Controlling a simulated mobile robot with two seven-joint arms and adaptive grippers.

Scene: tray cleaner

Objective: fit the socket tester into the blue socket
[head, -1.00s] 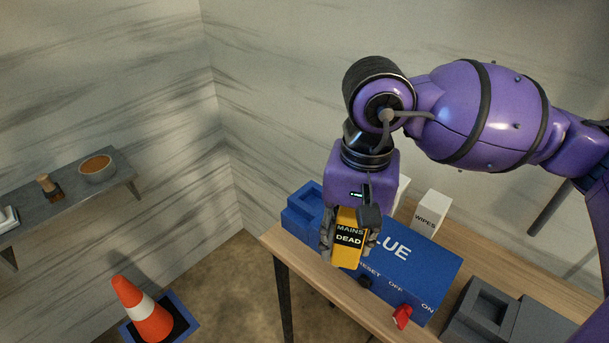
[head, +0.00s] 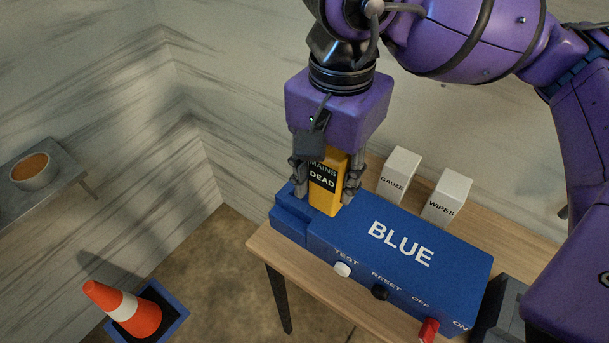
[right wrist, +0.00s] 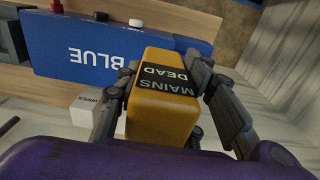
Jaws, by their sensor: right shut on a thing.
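The socket tester (head: 327,187) is a yellow block with a black label reading MAINS DEAD. My right gripper (head: 326,186) is shut on it, one finger on each side; it also shows in the right wrist view (right wrist: 165,95). In the head view the tester overlaps the left end of the blue unit (head: 400,243), near its raised left block (head: 290,219). The socket opening is hidden behind the tester and gripper, so I cannot tell whether the tester touches it. My left gripper is not in view.
On the unit's front are a white TEST button (head: 342,270), a black RESET button (head: 380,292) and a red switch (head: 428,330). GAUZE (head: 400,174) and WIPES (head: 446,198) boxes stand behind. A grey unit is at right, a cone (head: 125,308) on the floor.

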